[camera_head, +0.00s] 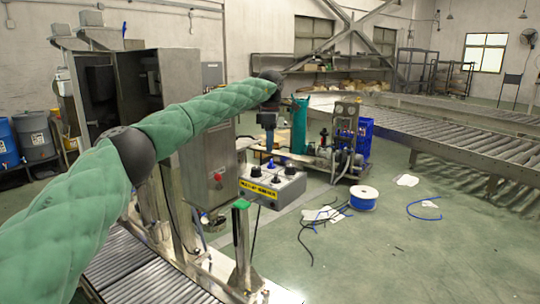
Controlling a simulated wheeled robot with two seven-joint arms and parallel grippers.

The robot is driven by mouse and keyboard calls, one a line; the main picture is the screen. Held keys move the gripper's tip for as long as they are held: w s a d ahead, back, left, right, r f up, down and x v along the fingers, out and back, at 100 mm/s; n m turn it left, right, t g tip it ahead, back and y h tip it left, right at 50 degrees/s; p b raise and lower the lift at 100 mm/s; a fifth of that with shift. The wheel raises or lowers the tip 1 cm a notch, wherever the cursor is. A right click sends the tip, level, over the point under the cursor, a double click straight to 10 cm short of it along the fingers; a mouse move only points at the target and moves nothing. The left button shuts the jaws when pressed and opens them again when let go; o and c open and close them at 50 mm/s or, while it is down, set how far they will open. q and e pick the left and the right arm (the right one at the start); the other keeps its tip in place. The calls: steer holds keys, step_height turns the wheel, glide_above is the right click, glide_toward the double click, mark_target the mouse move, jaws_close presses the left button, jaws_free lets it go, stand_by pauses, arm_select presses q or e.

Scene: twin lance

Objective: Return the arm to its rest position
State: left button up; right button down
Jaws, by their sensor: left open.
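My left arm (205,112), in green padded sleeves with black joints, comes in from the lower left. It reaches across the view to a black wrist joint at upper middle. My left gripper (268,147) hangs below that joint, small and dark, pointing down. It is open and looks empty. In the picture it is just above a grey control box (285,190) with a yellow label and black and blue knobs. I cannot tell the exact gap between them. My right gripper is not in view.
A steel cabinet with a red button (218,176) stands behind my forearm. A roller conveyor (135,268) lies below it, and another (460,140) runs at right. A blue spool (363,198) and loose cables lie on the floor. The right foreground floor is mostly clear.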

arm_select(q)
steer(key=shift+r, duration=0.95)
